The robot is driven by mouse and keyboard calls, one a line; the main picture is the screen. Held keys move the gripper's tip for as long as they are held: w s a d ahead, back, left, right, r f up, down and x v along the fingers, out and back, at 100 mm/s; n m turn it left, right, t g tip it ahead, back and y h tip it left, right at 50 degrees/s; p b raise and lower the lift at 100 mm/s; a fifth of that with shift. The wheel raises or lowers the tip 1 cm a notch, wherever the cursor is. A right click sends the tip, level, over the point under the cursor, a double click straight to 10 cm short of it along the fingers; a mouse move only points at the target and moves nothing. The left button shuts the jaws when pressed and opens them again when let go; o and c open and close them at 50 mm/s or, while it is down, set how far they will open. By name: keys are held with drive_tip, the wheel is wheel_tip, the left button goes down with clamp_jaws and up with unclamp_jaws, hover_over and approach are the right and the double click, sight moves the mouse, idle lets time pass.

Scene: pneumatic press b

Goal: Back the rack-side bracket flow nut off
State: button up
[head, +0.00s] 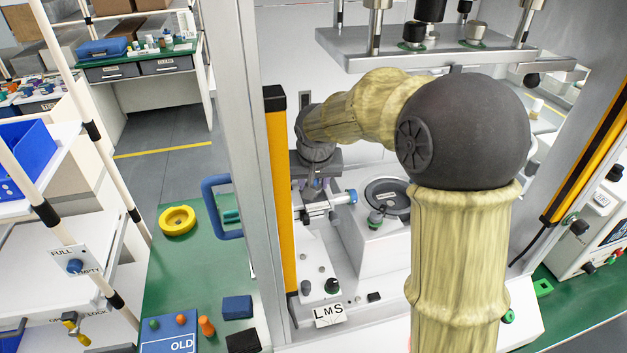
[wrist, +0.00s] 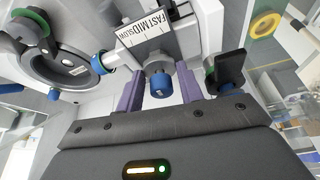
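A flow nut (wrist: 160,78), grey with a blue end, sits below a white scale plate (wrist: 145,38) marked FAST, MID, SLOW in the wrist view. My gripper (wrist: 162,88) is open, with one purple finger on each side of the nut. Gaps show between the nut and both fingers, so they do not appear to touch it. In the head view my gripper (head: 316,184) is low inside the press, at the left beside a small cylinder assembly (head: 325,206). My arm and wrist largely hide the nut there.
A round dark fixture (head: 387,196) stands to the right of the gripper. A yellow post (head: 280,190) and grey frame upright stand close on the left. The press plate (head: 440,50) hangs above. A black piece with a green knob (wrist: 238,57) is close beside the right finger.

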drive_tip(key=shift+r+n+p, duration=0.1)
drive_tip(key=shift+n+p, duration=0.3)
drive_tip(key=n+p, duration=0.1)
drive_tip(key=n+y+p, duration=0.1)
drive_tip(key=n+p, duration=0.1)
drive_tip(key=shift+d+r, duration=0.15)
drive_tip(key=shift+d, duration=0.1)
drive_tip(key=shift+w+n+g+y+p, duration=0.15)
drive_tip(key=shift+n+y+p, duration=0.3)
drive_tip(key=shift+n+p, duration=0.45)
drive_tip(key=shift+s+n+g+y+p, duration=0.1)
drive_tip(key=shift+n+g+y+p, duration=0.25)
drive_tip(key=shift+n+p, duration=0.5)
drive_tip(key=shift+f+n, duration=0.2)
drive_tip(key=shift+n, duration=0.05)
drive_tip(key=o, duration=0.7)
drive_tip(key=shift+r, duration=0.1)
